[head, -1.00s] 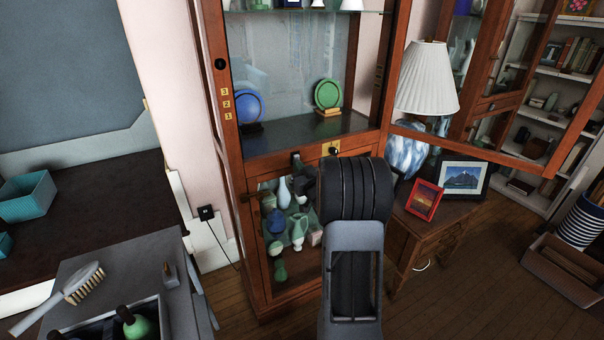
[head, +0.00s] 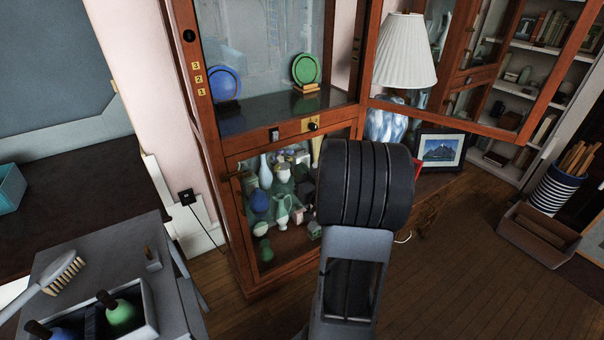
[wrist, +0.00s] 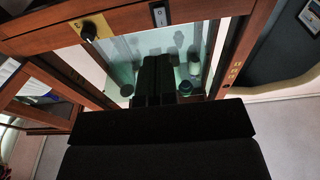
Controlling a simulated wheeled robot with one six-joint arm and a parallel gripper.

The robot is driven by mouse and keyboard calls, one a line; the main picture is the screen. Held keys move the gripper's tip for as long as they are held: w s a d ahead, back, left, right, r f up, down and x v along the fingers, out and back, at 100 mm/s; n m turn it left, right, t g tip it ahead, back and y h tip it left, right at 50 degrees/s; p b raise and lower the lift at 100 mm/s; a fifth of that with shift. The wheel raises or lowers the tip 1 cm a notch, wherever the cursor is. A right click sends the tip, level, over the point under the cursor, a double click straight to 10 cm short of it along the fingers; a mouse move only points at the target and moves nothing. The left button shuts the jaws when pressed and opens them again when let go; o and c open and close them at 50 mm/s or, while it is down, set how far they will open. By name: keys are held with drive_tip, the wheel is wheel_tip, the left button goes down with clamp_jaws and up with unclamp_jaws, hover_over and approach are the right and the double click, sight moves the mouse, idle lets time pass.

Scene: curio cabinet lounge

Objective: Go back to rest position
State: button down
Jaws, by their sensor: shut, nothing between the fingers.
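My gripper shows in the wrist view (wrist: 153,76), its two dark fingers side by side, shut and empty. It points toward the glass-fronted lower part of the wooden cabinet; I cannot tell the distance. In the head view my arm hides the gripper. The wooden cabinet (head: 222,185) stands ahead. Its upper glass door (head: 486,128) is swung open to the right. A blue plate (head: 226,84) and a green plate (head: 305,69) stand upright on stands on a shelf in the upper compartment. Several vases, including a light green one (head: 283,211), stand in the lower compartment.
A white-shaded lamp (head: 404,52) and a framed mountain picture (head: 439,149) stand right of the cabinet. A basket (head: 538,228) is on the floor at right. A brush (head: 62,270) and bottles in a tray (head: 150,318) are at lower left. Wooden floor is open at right.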

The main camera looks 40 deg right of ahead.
drive_tip(key=shift+s+a, duration=0.1)
drive_tip(key=shift+s, duration=0.25)
idle(0.4)
drive_tip(key=s+d+f+m+g+h, duration=0.3)
drive_tip(key=d+f+g, duration=0.1)
drive_tip(key=f+g, duration=0.45)
drive_tip(key=s+a+r+n+g+y+p, duration=0.1)
drive_tip(key=s+a+r+g+y+p, duration=0.1)
drive_tip(key=a+r+p, duration=0.3)
drive_tip(key=s+a+r+n+g+y+p, duration=0.2)
drive_tip(key=a+r+p, duration=0.4)
drive_tip(key=a+r, duration=0.4)
drive_tip(key=s+a+r+n+g+y+p, duration=0.1)
drive_tip(key=s+a+r+g+p, duration=0.2)
drive_tip(key=a, duration=1)
wheel_tip(320, 180, up, 5)
drive_tip(key=s+p, duration=0.2)
drive_tip(key=shift+s+n+y+p, duration=0.3)
drive_tip(key=shift+s+y+p, duration=0.05)
drive_tip(key=shift+s+y, duration=0.05)
drive_tip(key=shift+r, duration=0.1)
